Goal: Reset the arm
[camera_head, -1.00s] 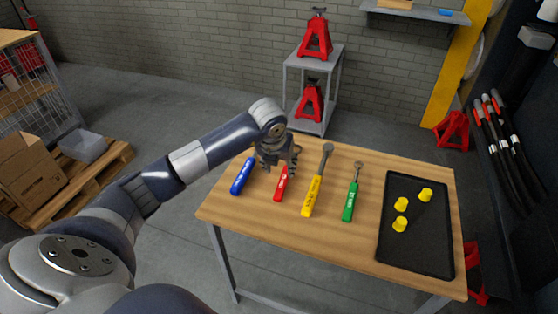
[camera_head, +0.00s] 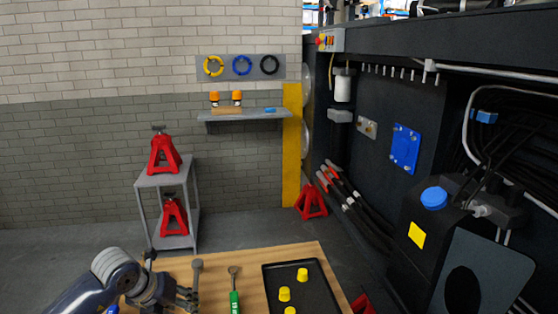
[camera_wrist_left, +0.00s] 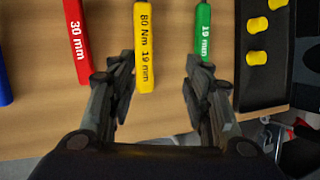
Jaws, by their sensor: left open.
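My left arm comes in from the lower left in the head view, with its gripper (camera_head: 188,296) over the wooden table (camera_head: 248,256). In the left wrist view this gripper (camera_wrist_left: 163,75) is open and empty, its two fingers apart. A yellow tool marked 80 Nm 19 mm (camera_wrist_left: 146,45) lies between and beyond the fingers, with a green 19 mm tool (camera_wrist_left: 202,30) to its right. A red 30 mm tool (camera_wrist_left: 76,40) and a blue tool (camera_wrist_left: 4,85) lie to the left. My right gripper is not in view.
A black tray (camera_head: 272,280) with yellow caps (camera_head: 285,294) lies on the table's right part. A grey stand (camera_head: 168,183) with red jacks (camera_head: 164,153) is behind. The dark chassis (camera_head: 380,165) with hoses fills the right side.

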